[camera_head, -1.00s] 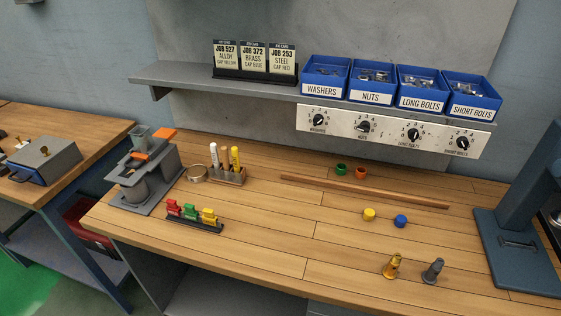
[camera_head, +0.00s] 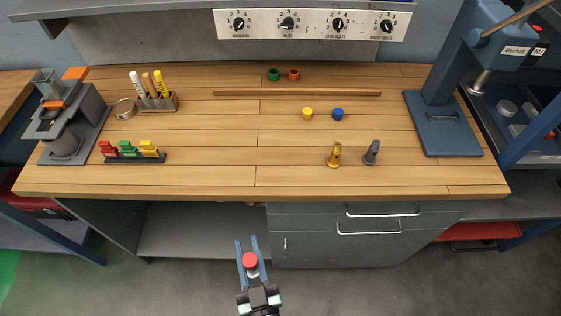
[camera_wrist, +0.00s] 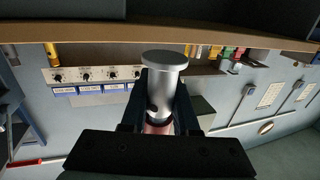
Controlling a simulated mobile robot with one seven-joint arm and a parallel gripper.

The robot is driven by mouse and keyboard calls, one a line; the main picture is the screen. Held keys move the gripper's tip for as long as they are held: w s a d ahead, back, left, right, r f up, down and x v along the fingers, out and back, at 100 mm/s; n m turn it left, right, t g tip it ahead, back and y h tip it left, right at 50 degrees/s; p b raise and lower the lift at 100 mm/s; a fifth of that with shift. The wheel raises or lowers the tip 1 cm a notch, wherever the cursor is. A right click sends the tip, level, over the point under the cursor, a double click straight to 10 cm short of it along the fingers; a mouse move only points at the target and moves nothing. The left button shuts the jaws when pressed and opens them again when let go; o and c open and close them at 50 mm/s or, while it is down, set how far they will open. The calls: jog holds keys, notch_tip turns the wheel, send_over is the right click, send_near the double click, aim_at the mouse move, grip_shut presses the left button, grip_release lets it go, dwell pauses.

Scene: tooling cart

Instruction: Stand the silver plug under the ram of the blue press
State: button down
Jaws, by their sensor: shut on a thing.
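My gripper (camera_head: 247,240) is in front of the bench, below its top edge in the head view, and is shut on the silver plug. In the wrist view the silver plug (camera_wrist: 163,80) is a smooth cylinder with a wider round head, between the two dark fingers. A red cap (camera_head: 250,260) is on its other end and faces the head camera. The blue press (camera_head: 447,120) stands at the bench's right end. Its silver ram (camera_head: 480,82) hangs from the head above the base, and the plate under it looks bare.
A gold plug (camera_head: 334,155) and a dark grey plug (camera_head: 371,153) stand left of the press. Yellow (camera_head: 307,114) and blue (camera_head: 338,114) caps lie behind them. A wooden strip (camera_head: 296,93) lies farther back. The bench's front middle is clear.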

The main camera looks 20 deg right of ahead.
jog(key=w+d+r+m+g+h, duration=0.1)
jog(key=w+d+r+m+h, duration=0.2)
jog(key=w+d+r, duration=0.4)
jog(key=w+d+r+m+g+h, duration=0.1)
jog(key=w+d+r+h, duration=0.4)
jog(key=r, duration=0.9)
jog(key=w+d+m, duration=0.1)
jog(key=w+d, duration=0.2)
jog(key=d, duration=0.2)
jog(key=shift+m+h, duration=0.4)
notch_tip(320, 180, down, 14)
jog(key=b, duration=0.6)
jog(key=shift+r, duration=0.25)
jog(key=shift+f+b, duration=1.55)
jog(key=shift+f, duration=0.5)
